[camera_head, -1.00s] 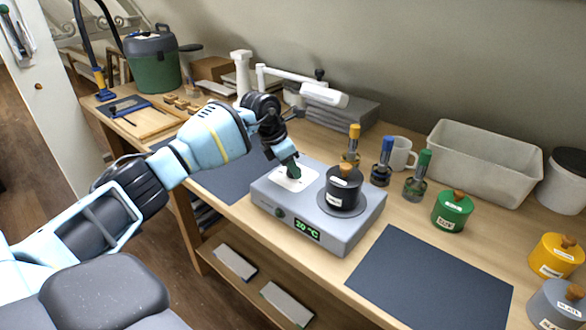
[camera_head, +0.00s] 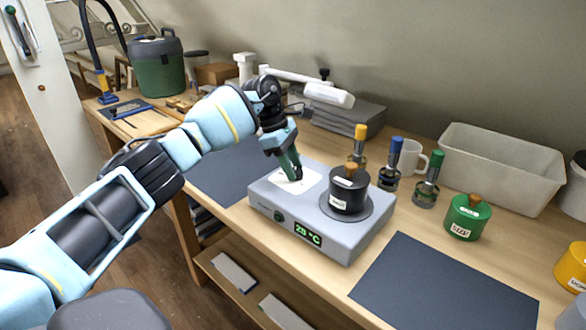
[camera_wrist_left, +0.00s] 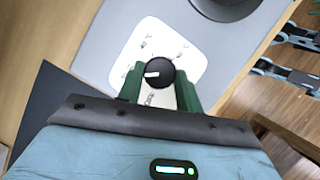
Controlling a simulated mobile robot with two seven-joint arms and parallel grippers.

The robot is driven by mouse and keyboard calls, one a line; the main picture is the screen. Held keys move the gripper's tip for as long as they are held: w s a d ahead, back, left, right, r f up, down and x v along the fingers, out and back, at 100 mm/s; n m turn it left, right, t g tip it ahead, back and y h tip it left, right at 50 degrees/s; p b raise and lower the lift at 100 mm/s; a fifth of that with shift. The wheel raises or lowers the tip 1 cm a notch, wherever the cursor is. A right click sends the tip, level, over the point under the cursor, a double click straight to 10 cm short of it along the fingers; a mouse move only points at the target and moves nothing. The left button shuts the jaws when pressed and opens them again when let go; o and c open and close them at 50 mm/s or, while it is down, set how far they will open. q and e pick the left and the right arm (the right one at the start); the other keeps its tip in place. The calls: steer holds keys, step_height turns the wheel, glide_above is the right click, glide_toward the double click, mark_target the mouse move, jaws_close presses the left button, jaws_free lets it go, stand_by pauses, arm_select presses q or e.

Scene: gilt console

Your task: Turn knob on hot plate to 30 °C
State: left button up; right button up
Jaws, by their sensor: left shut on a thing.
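The grey hot plate (camera_head: 345,238) sits on the wooden bench, and its green display (camera_head: 307,234) seems to read 28 or 29 °C. My left gripper (camera_head: 292,178) points down at the white dial panel (camera_head: 312,181) on its top. In the left wrist view my left gripper (camera_wrist_left: 160,78) is shut on the black knob (camera_wrist_left: 160,72), with one green finger on each side. The knob's white pointer faces left there. In the head view the fingers hide the knob. My right gripper is not in view.
A dark lidded pot (camera_head: 349,190) stands on the plate's round heater. Behind it are bottles with yellow, blue (camera_head: 390,162) and green stoppers and a white mug (camera_head: 409,157). A green canister (camera_head: 467,217) stands to the right. The dark mat (camera_head: 445,285) in front is bare.

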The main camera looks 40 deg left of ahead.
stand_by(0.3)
arm_select(q)
steer(key=o, duration=0.8)
steer(key=shift+c, duration=0.2)
steer(key=shift+o, duration=1.2)
steer(key=w+v, duration=0.1)
steer(key=v, duration=0.6)
steer(key=shift+s+r, duration=0.4)
steer(key=shift+s, duration=0.1)
steer(key=shift+a, duration=0.15)
